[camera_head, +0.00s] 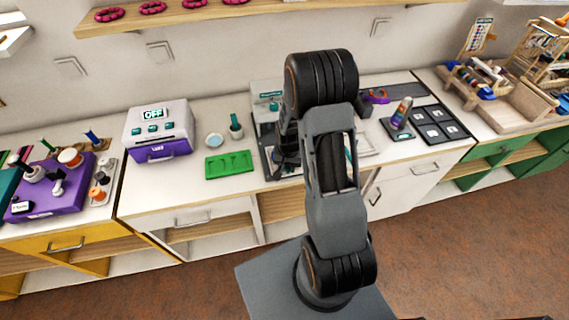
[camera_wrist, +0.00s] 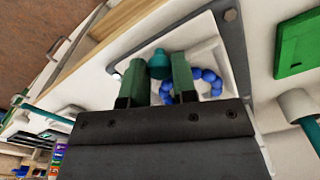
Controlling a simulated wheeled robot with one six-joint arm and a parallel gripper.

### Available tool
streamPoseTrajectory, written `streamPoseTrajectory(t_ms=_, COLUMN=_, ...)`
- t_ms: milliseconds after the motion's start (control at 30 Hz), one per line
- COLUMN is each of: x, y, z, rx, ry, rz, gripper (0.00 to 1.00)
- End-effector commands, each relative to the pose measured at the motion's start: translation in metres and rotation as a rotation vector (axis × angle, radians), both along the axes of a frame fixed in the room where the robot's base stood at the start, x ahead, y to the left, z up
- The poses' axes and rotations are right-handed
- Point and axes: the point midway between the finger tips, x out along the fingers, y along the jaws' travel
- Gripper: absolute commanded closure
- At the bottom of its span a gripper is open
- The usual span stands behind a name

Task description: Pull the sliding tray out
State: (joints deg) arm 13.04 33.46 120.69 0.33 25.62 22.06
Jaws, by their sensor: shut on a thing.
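In the wrist view, a white tray (camera_wrist: 207,52) lies in a dark grey frame (camera_wrist: 238,60) with a metal bolt at its corner. A ring of blue beads (camera_wrist: 209,77) rests on the tray. A teal knob (camera_wrist: 159,62) stands at the tray's near side. My gripper (camera_wrist: 158,72) has its two green fingers on either side of the knob and is shut on it. In the head view, my arm covers most of this station, and the fingertips and knob are hidden there.
Left of the station are a green moulded tray (camera_head: 229,164), a teal pestle in a cup (camera_head: 236,127) and a white-and-purple box reading OFF (camera_head: 160,130). To the right are a dark board with square pads (camera_head: 432,127) and a wooden bin (camera_head: 515,113). The floor in front is clear.

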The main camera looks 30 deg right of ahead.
Motion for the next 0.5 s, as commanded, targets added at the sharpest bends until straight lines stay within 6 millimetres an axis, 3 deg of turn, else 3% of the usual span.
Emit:
streamPoseTrajectory(t_ms=333, x=-0.0035, y=0.008, z=0.0004, rx=-0.001, ry=0.011, rz=0.024, gripper=1.0)
streamPoseTrajectory(t_ms=367, x=-0.0036, y=0.0083, z=0.0003, rx=-0.001, ry=0.011, rz=0.025, gripper=0.71)
streamPoseTrajectory(t_ms=500, x=-0.0029, y=0.0099, z=0.0003, rx=-0.001, ry=0.011, rz=0.028, gripper=0.58)
